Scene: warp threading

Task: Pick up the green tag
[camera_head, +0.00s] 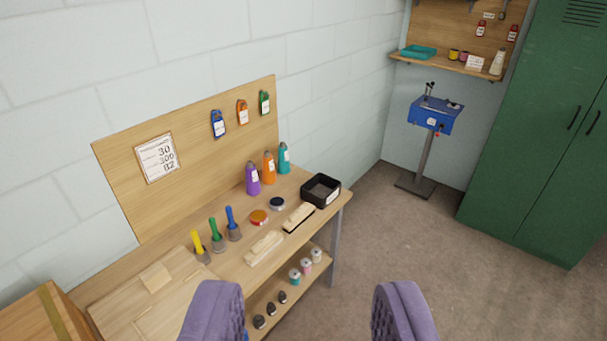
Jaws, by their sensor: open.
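The green tag (264,102) hangs at the upper right end of the wooden pegboard (190,190) on the wall. It has a pale label on its front. An orange tag (242,112) and a blue tag (218,123) hang to its left on the same board. My gripper (308,315) shows as two purple padded fingers at the bottom of the view. The fingers are wide apart with nothing between them. They are well apart from the green tag, which is higher and farther away.
The workbench (225,268) below the board holds purple, orange and teal bottles (284,158), brushes (215,236), and a black bin (321,190). A blue machine (435,115) stands on a post, and a green locker (530,130) stands at right. The floor (420,240) between is clear.

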